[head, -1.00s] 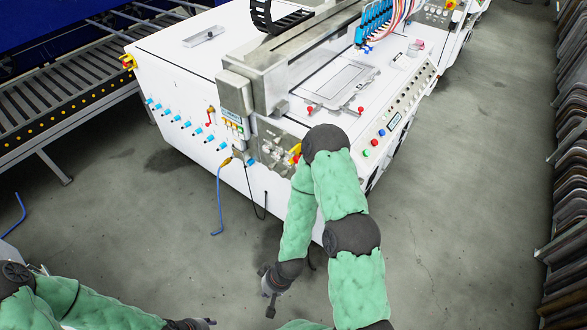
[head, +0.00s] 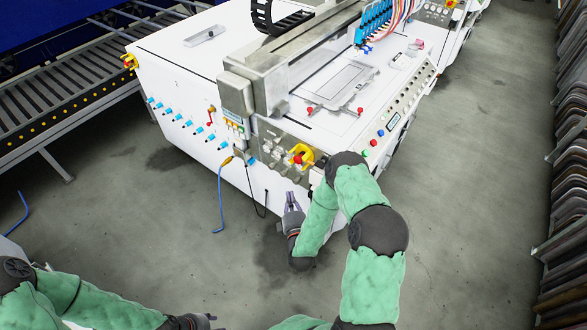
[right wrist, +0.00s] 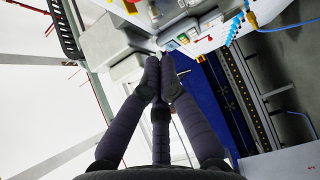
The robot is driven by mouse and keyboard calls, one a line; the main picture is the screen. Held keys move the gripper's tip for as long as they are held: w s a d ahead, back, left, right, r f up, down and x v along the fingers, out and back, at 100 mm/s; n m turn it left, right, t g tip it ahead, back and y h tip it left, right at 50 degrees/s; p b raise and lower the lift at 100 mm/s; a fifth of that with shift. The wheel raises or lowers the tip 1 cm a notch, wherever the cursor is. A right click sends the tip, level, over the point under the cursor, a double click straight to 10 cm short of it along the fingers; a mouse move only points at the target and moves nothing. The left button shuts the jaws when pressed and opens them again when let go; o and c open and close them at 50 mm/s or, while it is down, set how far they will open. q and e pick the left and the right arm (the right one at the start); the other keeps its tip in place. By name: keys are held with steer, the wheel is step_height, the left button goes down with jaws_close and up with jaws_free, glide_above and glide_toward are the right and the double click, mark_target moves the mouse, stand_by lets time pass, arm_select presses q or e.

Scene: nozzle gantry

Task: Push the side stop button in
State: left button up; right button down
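The side stop button (head: 298,158) is a red knob on a yellow guard, on the grey panel at the near corner of the white machine. It shows partly at the top edge of the right wrist view (right wrist: 131,6). My right gripper (head: 291,198) is below the button in the head view, apart from it and pointing up toward the machine. In the right wrist view its fingers (right wrist: 160,62) are drawn together with nothing between them. My left gripper (head: 208,318) is at the bottom edge, far from the machine; its fingers are too small to read.
The white machine (head: 190,90) carries blue-tipped fittings, a red-handled valve (head: 210,112) and a control strip along its right edge. A blue cable (head: 220,200) hangs from its near side. A roller conveyor (head: 60,95) stands left. The grey floor in front is clear.

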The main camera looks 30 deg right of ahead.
mark_target(299, 159)
steer(key=shift+d+r, duration=0.1)
stand_by(0.3)
steer(key=s+d+b+x, duration=0.1)
steer(key=d+b+x, duration=0.1)
steer(key=x, duration=1)
steer(key=shift+w+d+b, duration=0.25)
steer(key=shift+d+b, duration=0.3)
steer(key=shift+b, duration=0.1)
